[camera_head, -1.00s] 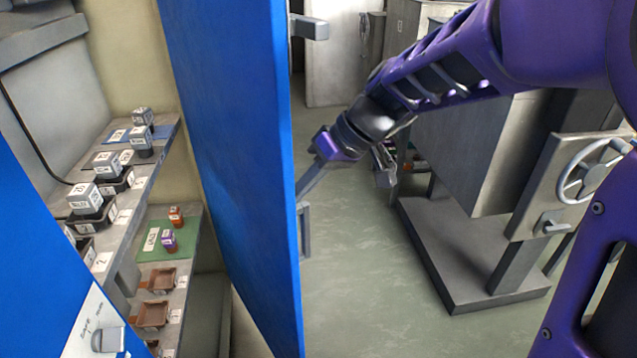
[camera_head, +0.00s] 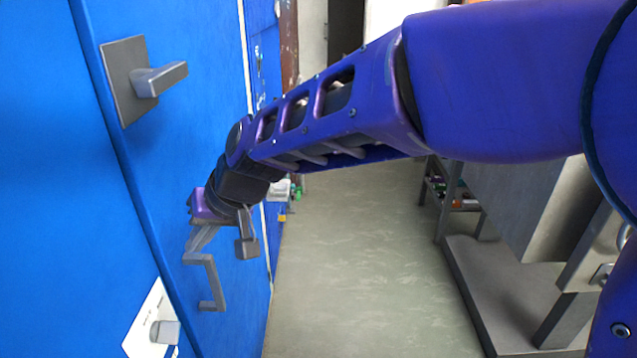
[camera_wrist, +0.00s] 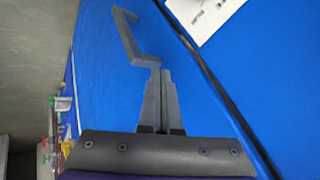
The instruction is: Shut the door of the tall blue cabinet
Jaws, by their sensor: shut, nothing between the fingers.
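The tall blue cabinet's door (camera_head: 190,130) lies in line with the blue panel beside it (camera_head: 60,200), and only a narrow dark seam shows between them. The shelves inside are hidden. The door carries a grey lever handle on a square plate (camera_head: 125,80) and, lower down, a grey bar pull (camera_head: 215,285). My gripper (camera_head: 193,252) is shut and empty at the door's face, its tips at the upper end of the pull. In the wrist view the fingertips (camera_wrist: 159,72) overlap the near end of the pull (camera_wrist: 130,38); I cannot tell whether they touch.
A white label with a grey knob (camera_head: 160,325) is on the blue panel at lower left. To the right lies open floor (camera_head: 370,260), bounded by a grey stand (camera_head: 500,290). Small items (camera_head: 285,195) show beyond the door.

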